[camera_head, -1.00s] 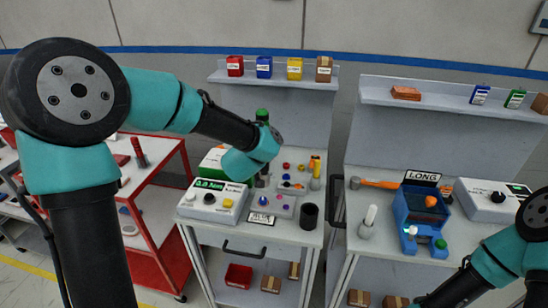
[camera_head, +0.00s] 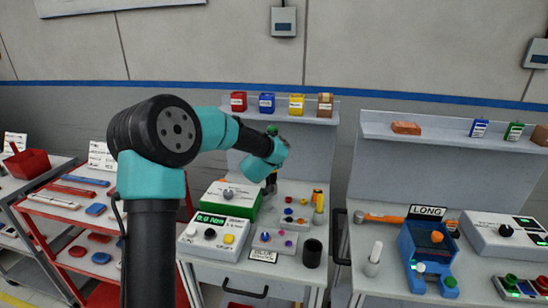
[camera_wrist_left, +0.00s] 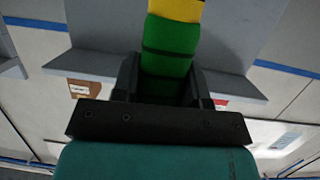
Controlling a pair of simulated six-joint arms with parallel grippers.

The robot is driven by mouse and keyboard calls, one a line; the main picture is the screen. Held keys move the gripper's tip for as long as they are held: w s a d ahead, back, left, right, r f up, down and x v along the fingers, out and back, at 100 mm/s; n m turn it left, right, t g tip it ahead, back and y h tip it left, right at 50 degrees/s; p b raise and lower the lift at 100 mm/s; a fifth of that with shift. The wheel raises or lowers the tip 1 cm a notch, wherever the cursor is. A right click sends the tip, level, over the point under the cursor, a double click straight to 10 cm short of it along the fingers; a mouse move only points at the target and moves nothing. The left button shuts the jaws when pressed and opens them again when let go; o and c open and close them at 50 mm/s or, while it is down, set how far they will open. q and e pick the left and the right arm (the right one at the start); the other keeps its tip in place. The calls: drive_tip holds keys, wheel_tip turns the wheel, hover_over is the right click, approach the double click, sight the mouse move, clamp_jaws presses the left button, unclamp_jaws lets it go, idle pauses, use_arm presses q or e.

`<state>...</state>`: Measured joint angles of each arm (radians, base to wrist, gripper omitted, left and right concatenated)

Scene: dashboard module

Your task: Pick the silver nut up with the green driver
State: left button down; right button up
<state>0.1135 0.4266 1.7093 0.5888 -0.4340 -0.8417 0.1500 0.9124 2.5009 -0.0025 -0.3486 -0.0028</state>
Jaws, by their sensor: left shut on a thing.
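The green driver (camera_wrist_left: 168,65) is held in my left gripper (camera_wrist_left: 166,82), whose fingers are shut on both sides of its green handle. A yellow part shows at the handle's far end in the left wrist view. In the head view the driver's green top (camera_head: 272,130) shows above my left wrist. Its dark lower part (camera_head: 271,184) hangs roughly upright above the back of the left bench. My wrist hides the fingers there. Small coloured parts lie on a grey tray (camera_head: 262,246); I cannot make out the silver nut. My right gripper is out of view.
A green-and-white box (camera_head: 226,197) and a torque display box (camera_head: 210,233) stand left of the tray. A black cup (camera_head: 312,254) and a yellow-and-orange tool (camera_head: 318,205) stand to its right. A shelf with several small boxes (camera_head: 266,103) is behind.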

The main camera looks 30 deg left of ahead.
sight(272, 174)
use_arm(q)
drive_tip(key=shift+f, duration=3.95)
drive_tip(key=shift+r, duration=0.15)
idle(0.4)
drive_tip(key=shift+r, duration=2.15)
drive_tip(key=shift+d, duration=0.15)
